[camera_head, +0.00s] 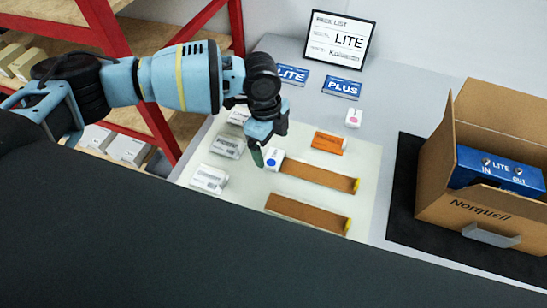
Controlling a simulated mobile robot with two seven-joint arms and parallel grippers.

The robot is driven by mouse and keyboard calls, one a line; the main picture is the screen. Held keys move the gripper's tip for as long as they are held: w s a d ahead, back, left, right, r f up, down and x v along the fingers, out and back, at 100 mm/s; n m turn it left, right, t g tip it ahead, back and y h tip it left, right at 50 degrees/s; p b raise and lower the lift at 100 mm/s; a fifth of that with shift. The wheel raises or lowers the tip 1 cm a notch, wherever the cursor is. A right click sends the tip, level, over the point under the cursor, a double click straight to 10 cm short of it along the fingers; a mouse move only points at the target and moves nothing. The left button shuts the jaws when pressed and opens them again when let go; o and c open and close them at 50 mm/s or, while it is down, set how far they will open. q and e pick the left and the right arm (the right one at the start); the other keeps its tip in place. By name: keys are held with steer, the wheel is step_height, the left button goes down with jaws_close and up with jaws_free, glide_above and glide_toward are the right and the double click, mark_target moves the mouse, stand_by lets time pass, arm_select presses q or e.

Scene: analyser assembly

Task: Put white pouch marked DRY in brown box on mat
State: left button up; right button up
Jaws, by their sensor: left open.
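The brown box (468,213), marked Norquell, stands open on the dark mat (402,190) at the right. A blue LITE unit (497,172) sits inside it. My left gripper (261,150) is open over the pale work surface, pointing down. Its fingertips are just beside a small white item with a blue dot (273,159); I cannot tell whether they touch. Another small white item with a pinkish mark (353,118) lies further back. I cannot read DRY on either one. My right gripper is out of view.
Several white packs (209,178) lie left of the gripper. An orange pack (328,142) and two brown strips with yellow ends (307,214) lie to its right. LITE and PLUS cards (342,88) and a pack list sign (339,40) are behind. A red-framed shelf (108,28) stands left.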

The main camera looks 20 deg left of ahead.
mark_target(274, 157)
arm_select(q)
steer(key=shift+w+d+f, duration=0.1)
steer(key=shift+d+f, duration=0.05)
steer(key=shift+f, duration=2.45)
steer(key=shift+c, duration=0.4)
steer(key=c, duration=1.1)
steer(key=shift+o, duration=0.2)
steer(key=shift+r, duration=0.15)
steer(key=shift+r, duration=0.6)
step_height(274, 157, up, 2)
steer(key=shift+r, duration=0.15)
steer(key=s+d, duration=0.3)
steer(key=s, duration=0.1)
steer(key=s+d+r, duration=0.1)
steer(key=s+d, duration=0.2)
steer(key=s, duration=0.2)
steer(key=s+d, duration=0.3)
steer(key=s, duration=0.1)
steer(key=shift+s+r+p, duration=0.15)
steer(key=shift+p, duration=0.2)
